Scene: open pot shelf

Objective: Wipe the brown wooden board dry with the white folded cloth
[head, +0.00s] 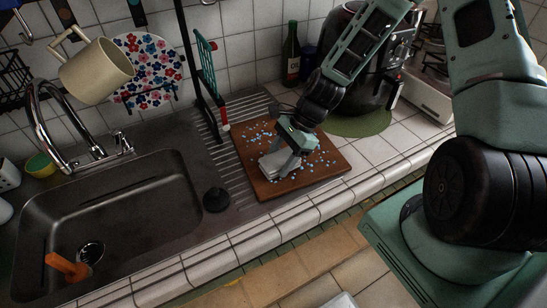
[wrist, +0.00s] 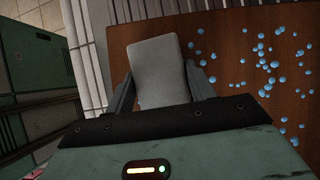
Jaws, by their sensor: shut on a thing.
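The brown wooden board (head: 327,175) lies on the counter to the right of the sink, partly over the ribbed drainer. Many blue water drops are scattered on it; in the wrist view the board (wrist: 225,40) shows drops mostly on the right side. My gripper (head: 285,163) is over the board and shut on the white folded cloth (head: 272,166). In the wrist view the cloth (wrist: 160,65) sits between the two fingers, near the board's edge by the ribbed drainer. I cannot tell whether the cloth touches the board. My gripper hides part of the board.
A steel sink (head: 110,200) with a tap (head: 50,130) is at left. A black stopper (head: 216,200) stands left of the board. A dark rack post with a green rack (head: 208,65) rises behind.

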